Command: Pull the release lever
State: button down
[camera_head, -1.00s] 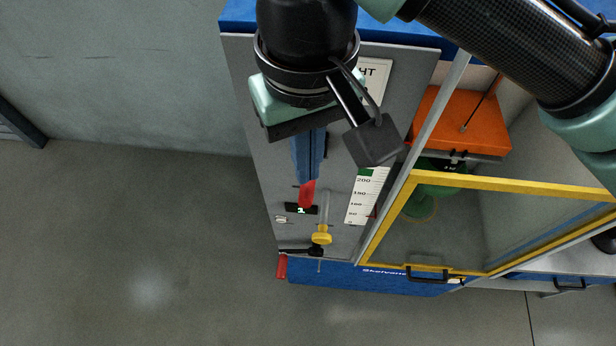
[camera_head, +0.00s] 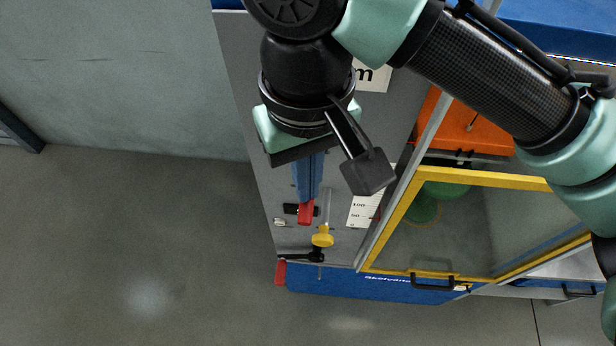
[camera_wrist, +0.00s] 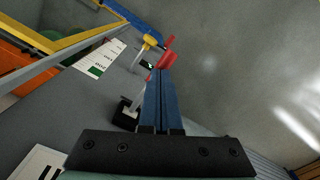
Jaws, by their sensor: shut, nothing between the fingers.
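The release lever looks to be the black arm with a red grip (camera_head: 280,273) at the lower left edge of the grey machine panel (camera_head: 243,95). In the wrist view a red grip (camera_wrist: 170,42) shows just beyond my fingertips. My gripper (camera_head: 306,213) has blue fingers with red tips and is shut and empty. Its tips are above the lever in the head view, apart from the grip. In the wrist view my gripper (camera_wrist: 166,62) partly covers the area around the lever.
A yellow knob (camera_head: 322,240) on a clear tube sits right of my fingertips. A small dark display (camera_head: 291,209) is partly hidden behind them. A white scale (camera_head: 361,212) and a yellow-framed door (camera_head: 480,178) are to the right. Open floor (camera_head: 130,250) lies left.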

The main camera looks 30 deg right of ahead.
notch_tip(320, 180, up, 9)
jog(key=s+a+p, duration=0.1)
jog(key=p, duration=0.8)
jog(key=shift+s+f, duration=0.2)
jog(key=shift+s, duration=0.15)
